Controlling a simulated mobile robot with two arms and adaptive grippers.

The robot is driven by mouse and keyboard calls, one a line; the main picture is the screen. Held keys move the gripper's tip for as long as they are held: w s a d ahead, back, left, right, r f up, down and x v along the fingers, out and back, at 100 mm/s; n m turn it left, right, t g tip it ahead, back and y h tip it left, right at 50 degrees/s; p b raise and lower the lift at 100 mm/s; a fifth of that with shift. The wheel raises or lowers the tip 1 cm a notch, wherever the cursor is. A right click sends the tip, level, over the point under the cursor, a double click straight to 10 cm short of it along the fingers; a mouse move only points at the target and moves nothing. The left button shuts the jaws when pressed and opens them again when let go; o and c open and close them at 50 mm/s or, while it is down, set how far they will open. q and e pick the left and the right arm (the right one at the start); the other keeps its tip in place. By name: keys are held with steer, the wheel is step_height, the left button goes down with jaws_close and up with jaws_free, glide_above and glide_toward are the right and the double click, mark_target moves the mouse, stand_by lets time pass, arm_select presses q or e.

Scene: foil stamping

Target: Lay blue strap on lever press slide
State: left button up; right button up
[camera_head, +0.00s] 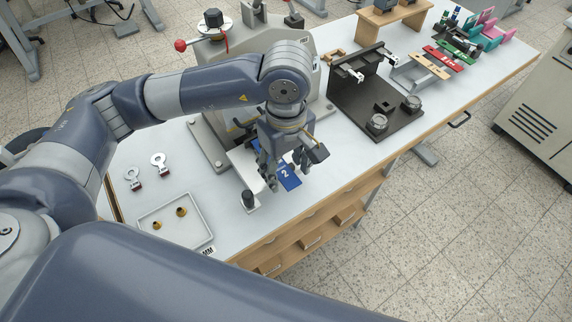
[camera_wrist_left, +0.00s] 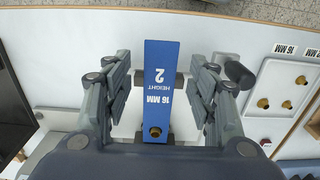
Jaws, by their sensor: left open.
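The blue strap (camera_head: 289,179), printed "16 MM HEIGHT 2", lies below my left gripper (camera_head: 285,172), its outer end pointing to the table's front edge. In the left wrist view the strap (camera_wrist_left: 161,62) shows between the two spread fingers of the gripper (camera_wrist_left: 160,75), with gaps on both sides and a brass round piece at its near end. The gripper is open. The lever press (camera_head: 258,50) stands behind, and its pale slide (camera_head: 241,158) is partly hidden by my arm and gripper. Whether the strap rests fully on the slide cannot be told. My right gripper is out of view.
A black knob (camera_head: 249,199) stands beside the gripper. A black fixture (camera_head: 372,105) stands to the right, with red and wooden straps (camera_head: 436,60) beyond.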

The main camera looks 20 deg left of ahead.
arm_select(q)
step_height(320, 180, up, 12)
stand_by(0.6)
stand_by(0.4)
